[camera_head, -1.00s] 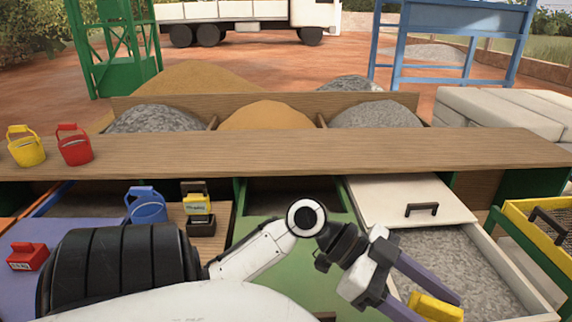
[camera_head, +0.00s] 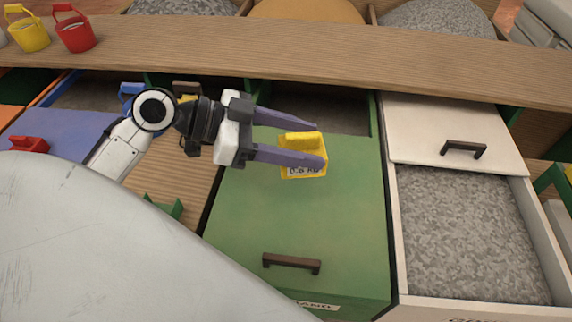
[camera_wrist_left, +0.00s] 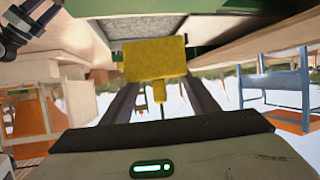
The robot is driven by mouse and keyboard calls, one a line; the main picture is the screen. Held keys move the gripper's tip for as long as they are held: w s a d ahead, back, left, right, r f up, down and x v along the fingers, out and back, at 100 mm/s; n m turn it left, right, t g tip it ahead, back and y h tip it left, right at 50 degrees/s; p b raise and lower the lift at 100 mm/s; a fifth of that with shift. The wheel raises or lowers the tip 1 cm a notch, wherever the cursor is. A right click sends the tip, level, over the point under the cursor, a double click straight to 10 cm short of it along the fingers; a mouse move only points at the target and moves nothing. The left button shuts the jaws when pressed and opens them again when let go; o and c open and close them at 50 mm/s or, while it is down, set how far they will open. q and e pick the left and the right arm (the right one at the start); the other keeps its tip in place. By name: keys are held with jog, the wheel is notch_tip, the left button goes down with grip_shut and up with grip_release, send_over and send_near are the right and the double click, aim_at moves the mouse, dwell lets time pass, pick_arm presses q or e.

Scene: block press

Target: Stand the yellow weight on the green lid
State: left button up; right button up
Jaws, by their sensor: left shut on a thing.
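The yellow weight (camera_head: 300,166) is a small block with a handle and a label on its front face. My left gripper (camera_head: 318,144) is shut on it, with the purple fingers on either side. The weight looks about upright over the upper right part of the green lid (camera_head: 290,215). I cannot tell whether its base touches the lid. The lid is flat, with a brown handle near its front edge. In the left wrist view the weight (camera_wrist_left: 155,60) sits between the fingertips and hides what lies behind it.
A white lid (camera_head: 450,130) and an open gravel bin (camera_head: 465,235) are at the right. A wooden shelf (camera_head: 300,55) runs behind, with yellow (camera_head: 27,32) and red (camera_head: 75,34) buckets at its left. A red weight (camera_head: 30,145) is at far left. The green lid's front half is clear.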

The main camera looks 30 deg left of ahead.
pick_arm(q)
jog(key=shift+n+t+y, duration=0.6)
jog(key=shift+n+t, duration=0.2)
jog(key=shift+t, duration=0.1)
jog(key=shift+w+a+f+b, duration=0.35)
jog(key=shift+w+f+b, duration=0.3)
jog(key=shift+f, duration=1.85)
jog(key=shift+w+a+f+b, duration=0.3)
jog(key=shift+w+f+b, duration=0.4)
jog(key=shift+f, duration=1.85)
jog(key=shift+w+a+f+b, duration=0.45)
jog(key=shift+w+f, duration=0.3)
jog(key=shift+f, duration=1.75)
pick_arm(e)
jog(key=shift+s+f, duration=0.2)
jog(key=shift+f, duration=2.15)
pick_arm(q)
jog(key=shift+d, duration=0.1)
jog(key=shift+f+b, duration=0.2)
jog(key=shift+b, duration=0.1)
jog(key=o, duration=1.6)
pick_arm(e)
jog(key=shift+w+f, duration=0.1)
